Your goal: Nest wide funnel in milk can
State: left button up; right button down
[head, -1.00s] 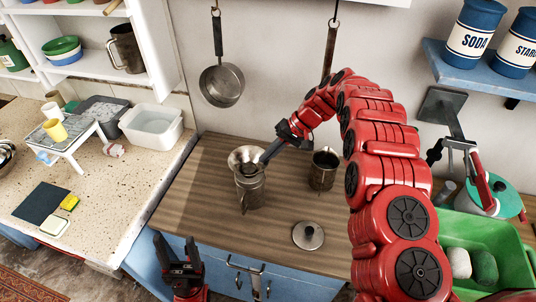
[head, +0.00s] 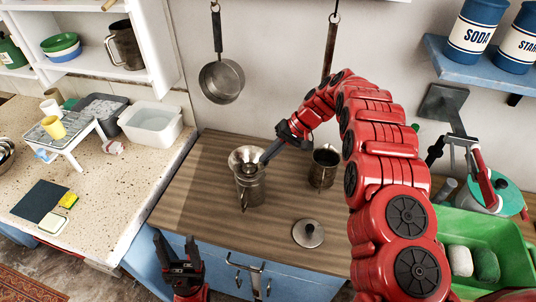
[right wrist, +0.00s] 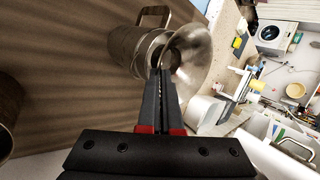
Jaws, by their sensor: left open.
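The milk can (head: 252,193) is a dull metal can standing upright on the wooden worktop. The wide funnel (head: 240,155), a shiny metal cone, is at the can's mouth with its wide rim up. In the right wrist view the funnel (right wrist: 195,58) lines up with the milk can (right wrist: 124,44); how deep its spout sits is hidden. My right gripper (head: 263,158) reaches in from the right, its fingers (right wrist: 163,76) shut on the funnel's near side. My left gripper (head: 174,243) is open and empty in front of the worktop's edge.
A metal mug (head: 324,169) stands right of the can, and a round lid (head: 308,233) lies nearer on the worktop (head: 195,190). A pan (head: 222,82) hangs on the wall behind. A green basin (head: 513,246) is at right. The worktop's left part is clear.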

jog(key=shift+f, duration=0.55)
jog(key=shift+f+b, duration=0.2)
jog(key=shift+b, duration=0.45)
dwell(0.6)
jog(key=c, duration=0.5)
grip_release()
jog(key=shift+c, duration=0.2)
jog(key=shift+r, duration=0.2)
notch_tip(320, 180, up, 7)
jog(key=p, duration=0.3)
jog(key=shift+f+p, duration=0.15)
jog(key=shift+p, duration=0.25)
